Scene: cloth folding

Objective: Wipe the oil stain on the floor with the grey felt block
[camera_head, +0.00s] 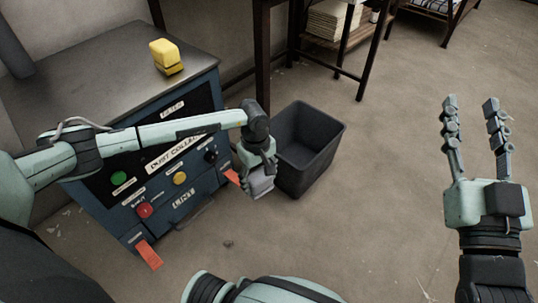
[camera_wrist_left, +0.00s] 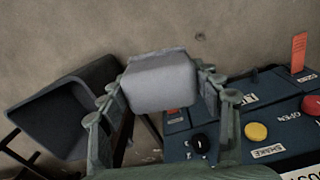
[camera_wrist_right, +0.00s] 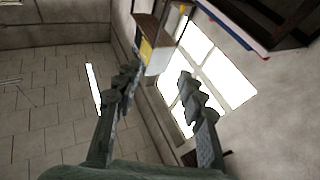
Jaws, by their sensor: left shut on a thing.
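The grey felt block (camera_head: 262,187) is held in my left gripper (camera_head: 257,172), above the floor between the blue dust collector and the black bin. In the left wrist view, the light grey block (camera_wrist_left: 160,84) sits between both fingers of the left gripper (camera_wrist_left: 159,78). A small dark spot (camera_head: 228,244) lies on the floor in front of the dust collector; it also shows in the left wrist view (camera_wrist_left: 200,37), apart from the block. It may be the oil stain. My right gripper (camera_head: 471,104) is open and empty, raised at the right; its spread fingers show in the right wrist view (camera_wrist_right: 158,85).
A black open bin (camera_head: 312,170) stands close to my left gripper. The floor (camera_head: 385,200) between bin and right arm is clear.

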